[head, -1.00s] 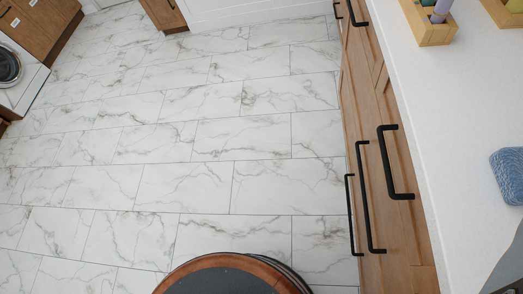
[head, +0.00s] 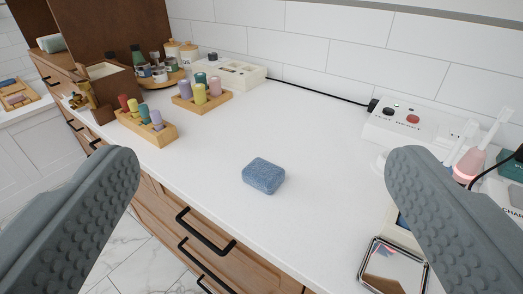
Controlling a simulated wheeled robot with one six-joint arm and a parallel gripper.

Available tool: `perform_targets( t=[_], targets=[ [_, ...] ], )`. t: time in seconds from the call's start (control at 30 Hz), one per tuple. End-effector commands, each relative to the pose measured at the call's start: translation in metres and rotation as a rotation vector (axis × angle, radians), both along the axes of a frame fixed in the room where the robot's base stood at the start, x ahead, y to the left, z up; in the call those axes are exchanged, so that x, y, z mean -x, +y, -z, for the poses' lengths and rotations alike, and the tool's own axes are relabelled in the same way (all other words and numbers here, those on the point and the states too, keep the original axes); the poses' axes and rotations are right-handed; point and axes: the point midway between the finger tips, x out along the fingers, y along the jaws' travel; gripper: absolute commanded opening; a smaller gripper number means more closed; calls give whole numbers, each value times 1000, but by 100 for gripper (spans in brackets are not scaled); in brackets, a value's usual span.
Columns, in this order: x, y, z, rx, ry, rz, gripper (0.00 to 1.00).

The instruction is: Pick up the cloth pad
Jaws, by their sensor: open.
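The cloth pad (head: 263,176) is a small blue, rough-textured block with rounded corners. It lies flat on the white counter (head: 215,145), near the middle of the view. My gripper (head: 264,185) is open and empty. Its two grey, bumpy fingers show large at the left and right edges of the view. The pad appears between them but farther off, and neither finger touches it. Nothing hides the pad.
Wooden holders with coloured pegs (head: 147,125) (head: 202,100) stand to the left. A white box with buttons (head: 405,122) stands by the tiled wall at right. A square mirror (head: 393,266) lies near the right finger. The counter around the pad is clear.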

Motion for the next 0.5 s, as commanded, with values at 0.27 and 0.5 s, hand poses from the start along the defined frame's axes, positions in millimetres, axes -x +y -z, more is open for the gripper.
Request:
perform_targets(
  t=[0.27,0.5],
  targets=[
    [-56,0,1,-94,238,19,89],
    [-106,-1,8,-188,483,64,89]
  ],
)
